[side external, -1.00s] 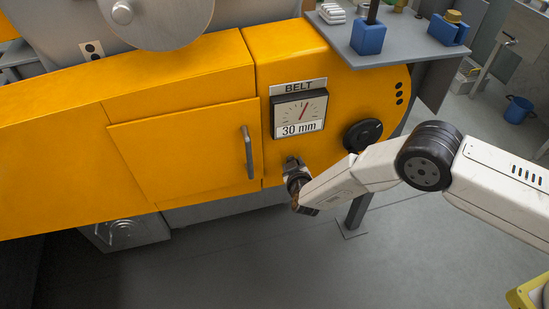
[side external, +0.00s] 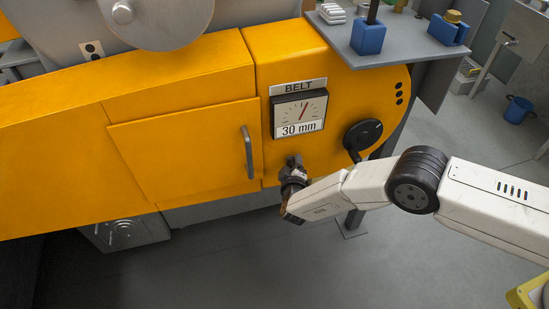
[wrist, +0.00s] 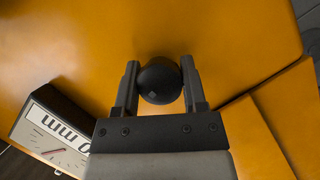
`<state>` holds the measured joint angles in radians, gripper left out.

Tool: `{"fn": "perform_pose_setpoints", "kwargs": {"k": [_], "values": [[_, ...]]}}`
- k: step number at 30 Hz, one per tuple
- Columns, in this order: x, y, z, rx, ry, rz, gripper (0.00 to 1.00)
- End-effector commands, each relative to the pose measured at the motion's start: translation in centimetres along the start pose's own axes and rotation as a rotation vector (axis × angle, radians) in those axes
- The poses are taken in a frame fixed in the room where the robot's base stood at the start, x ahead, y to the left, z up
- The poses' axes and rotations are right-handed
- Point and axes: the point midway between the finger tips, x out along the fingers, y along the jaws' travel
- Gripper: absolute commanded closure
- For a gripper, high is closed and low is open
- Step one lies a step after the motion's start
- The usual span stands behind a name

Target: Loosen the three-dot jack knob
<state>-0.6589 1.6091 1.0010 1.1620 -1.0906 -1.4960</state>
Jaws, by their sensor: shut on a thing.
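My gripper (side external: 293,166) is at the yellow machine's front, just below the BELT gauge. In the wrist view my gripper (wrist: 160,85) has one finger on each side of a round black knob (wrist: 160,80) and is shut on it. In the side view the fingers mostly hide this knob. Three black dots (side external: 399,92) mark the machine's right end, above a black wheel (side external: 363,134). No dots can be made out on the held knob, so I cannot tell whether it is the three-dot one.
The BELT gauge (side external: 299,110) reads "30 mm" and also shows in the wrist view (wrist: 52,130). A door handle (side external: 248,152) sticks out left of my gripper. A grey shelf (side external: 395,48) with blue holders overhangs at upper right. The floor below is clear.

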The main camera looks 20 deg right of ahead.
Motion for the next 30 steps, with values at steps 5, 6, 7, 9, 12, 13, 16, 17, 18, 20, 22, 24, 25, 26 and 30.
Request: {"fn": "perform_pose_setpoints", "kwargs": {"k": [5, 6, 7, 9, 12, 13, 16, 17, 18, 20, 22, 24, 25, 26, 30], "values": [[0.18, 0.13, -0.14, 0.000, 0.002, 0.001, 1.00], [0.18, 0.13, -0.14, 0.001, 0.002, 0.001, 1.00], [0.18, 0.14, -0.15, 0.001, 0.002, 0.001, 1.00], [0.19, 0.14, -0.15, 0.001, 0.002, 0.001, 1.00], [0.19, 0.14, -0.15, 0.001, 0.002, 0.001, 0.27], [0.18, 0.14, -0.14, 0.001, 0.002, 0.001, 0.17], [0.13, 0.10, -0.11, 0.001, 0.001, 0.001, 0.10], [0.12, 0.09, -0.10, 0.001, 0.001, 0.001, 0.10], [0.11, 0.08, -0.09, 0.000, 0.001, 0.001, 0.10], [0.09, 0.07, -0.08, 0.000, 0.001, 0.001, 0.10], [0.07, 0.06, -0.07, 0.000, 0.001, 0.001, 0.10], [0.02, 0.05, -0.07, 0.000, 0.001, 0.001, 0.10], [-0.03, 0.04, -0.07, 0.000, 0.001, 0.001, 0.10], [-0.08, 0.04, -0.08, 0.000, 0.001, 0.001, 0.10], [-0.61, 0.01, -0.11, -0.001, 0.001, 0.001, 0.10]]}}
